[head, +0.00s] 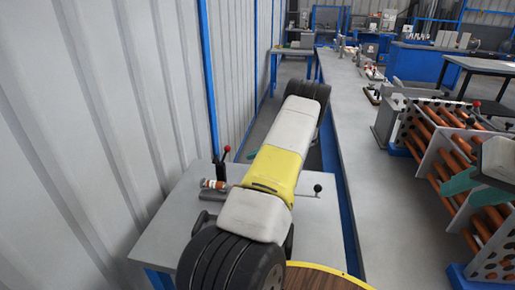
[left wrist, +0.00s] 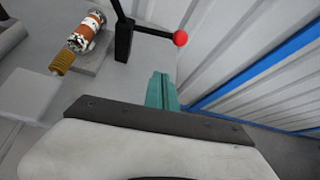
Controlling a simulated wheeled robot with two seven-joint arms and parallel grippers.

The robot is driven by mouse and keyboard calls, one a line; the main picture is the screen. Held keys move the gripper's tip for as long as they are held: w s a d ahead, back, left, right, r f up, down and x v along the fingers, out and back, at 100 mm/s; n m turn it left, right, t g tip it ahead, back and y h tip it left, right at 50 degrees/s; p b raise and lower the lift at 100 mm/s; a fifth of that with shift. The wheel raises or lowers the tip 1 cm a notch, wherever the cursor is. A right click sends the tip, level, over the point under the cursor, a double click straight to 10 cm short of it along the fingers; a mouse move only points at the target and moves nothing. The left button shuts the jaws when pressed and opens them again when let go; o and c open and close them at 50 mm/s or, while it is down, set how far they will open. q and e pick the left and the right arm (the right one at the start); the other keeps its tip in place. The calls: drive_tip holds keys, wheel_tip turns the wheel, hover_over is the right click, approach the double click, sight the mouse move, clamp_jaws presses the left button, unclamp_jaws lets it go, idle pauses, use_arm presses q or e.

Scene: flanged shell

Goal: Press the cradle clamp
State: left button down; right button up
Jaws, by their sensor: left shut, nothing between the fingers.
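The cradle clamp (head: 221,168) stands on the grey table at the left, a black upright lever with a red knob. In the left wrist view the clamp (left wrist: 124,40) has a black post and an arm ending in a red ball. A white and orange cylindrical shell (head: 212,184) lies beside it; it also shows in the left wrist view (left wrist: 87,32) with a brass threaded end. My left gripper (head: 251,155) is mostly hidden behind my arm; its teal fingers (left wrist: 160,88) are shut and empty, apart from the clamp. My right gripper (head: 458,183) is at the right edge, partly visible.
The grey table (head: 180,225) stands against the corrugated wall (head: 90,120). A black-knobbed rod (head: 317,188) sticks out right of my left arm. A rack with orange rods (head: 455,150) stands at the right. A long grey bench (head: 370,170) runs into the distance.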

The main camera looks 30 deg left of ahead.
use_arm(q)
drive_tip(key=shift+a, duration=0.1)
drive_tip(key=x, duration=1)
drive_tip(key=shift+s, duration=0.15)
wheel_tip(320, 180, up, 3)
drive_tip(key=shift+s+a, duration=0.1)
drive_tip(key=shift+s, duration=0.05)
drive_tip(key=shift+s+a+r, duration=0.1)
drive_tip(key=shift+s+r, duration=0.05)
drive_tip(key=shift+r, duration=0.35)
